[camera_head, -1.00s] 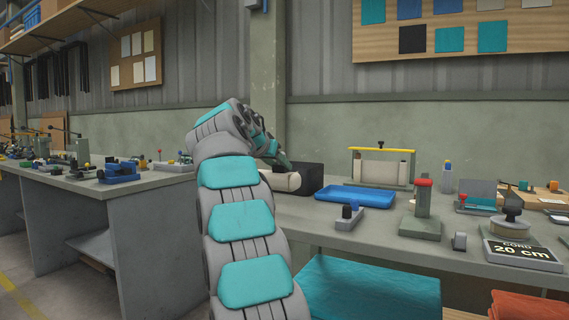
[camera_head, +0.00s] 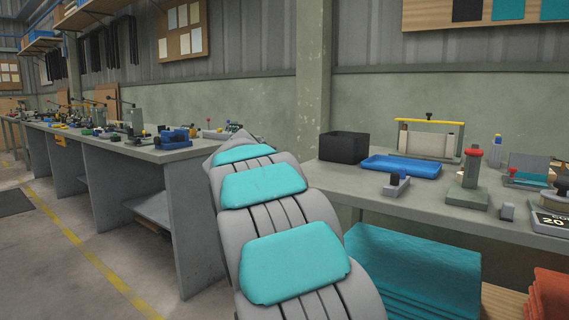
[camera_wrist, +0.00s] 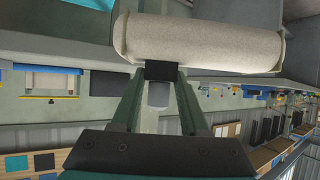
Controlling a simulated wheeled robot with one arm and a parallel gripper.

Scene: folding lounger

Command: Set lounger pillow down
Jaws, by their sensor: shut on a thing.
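A cream, speckled bolster-shaped pillow (camera_wrist: 200,42) spans the top of the wrist view, lying crosswise beyond the fingers. My gripper (camera_wrist: 162,72) is shut on it, with a dark tab between the fingertips at the pillow's near side. Neither the pillow nor my gripper shows in the head view now; my own grey arm with teal panels fills the lower middle there. I cannot tell how far the pillow is from any surface.
The right bench (camera_head: 420,195) holds an open black box (camera_head: 344,147), a blue tray (camera_head: 402,166) and a yellow-topped frame (camera_head: 429,139). Teal folded cloth (camera_head: 415,275) is stacked below it. A long bench with several tools (camera_head: 140,147) runs left.

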